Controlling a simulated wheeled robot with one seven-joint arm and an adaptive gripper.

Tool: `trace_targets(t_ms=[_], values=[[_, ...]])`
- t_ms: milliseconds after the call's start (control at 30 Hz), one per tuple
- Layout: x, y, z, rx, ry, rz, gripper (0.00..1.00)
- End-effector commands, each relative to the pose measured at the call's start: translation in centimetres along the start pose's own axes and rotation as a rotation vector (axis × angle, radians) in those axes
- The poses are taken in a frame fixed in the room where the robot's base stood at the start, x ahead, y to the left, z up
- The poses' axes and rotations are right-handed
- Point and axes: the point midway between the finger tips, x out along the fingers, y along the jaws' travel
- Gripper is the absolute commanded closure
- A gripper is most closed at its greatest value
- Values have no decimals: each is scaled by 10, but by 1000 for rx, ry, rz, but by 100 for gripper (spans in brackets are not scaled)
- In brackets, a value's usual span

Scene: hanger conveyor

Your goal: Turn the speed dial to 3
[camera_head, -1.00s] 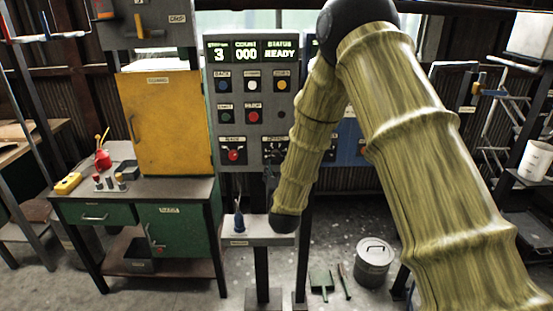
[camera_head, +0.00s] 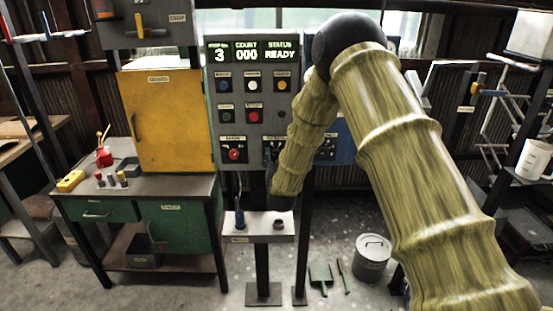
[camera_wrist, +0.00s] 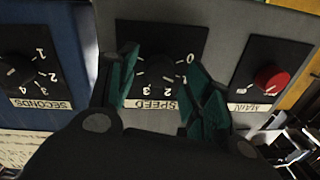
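The speed dial (camera_wrist: 158,72) is a dark round knob on a black plate marked SPEED, upside down in the wrist view. Numbers 0 to 3 show around it. My gripper (camera_wrist: 162,64) is open, with one green-padded finger on each side of the dial. I cannot tell whether the fingers touch the knob, and its pointer is hard to read.
The red MAIN knob (camera_wrist: 270,78) is close on the right in the wrist view, and the SECONDS dial (camera_wrist: 15,68) is on the left. The grey panel (camera_head: 213,120) has several buttons and a display reading 3, 000, READY. A small shelf (camera_head: 262,228) juts out below.

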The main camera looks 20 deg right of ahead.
Motion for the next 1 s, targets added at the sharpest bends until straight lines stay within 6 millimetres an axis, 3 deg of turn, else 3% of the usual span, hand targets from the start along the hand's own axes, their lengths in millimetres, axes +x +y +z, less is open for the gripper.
trace_targets(t_ms=[33,200,233,633,1000], values=[[0,0,0,0,0,0,63],[0,0,0,0,0,0,94],[0,0,0,0,0,0,95],[0,0,3,69,4,-1,95],[0,2,7,358,20,-3,95]])
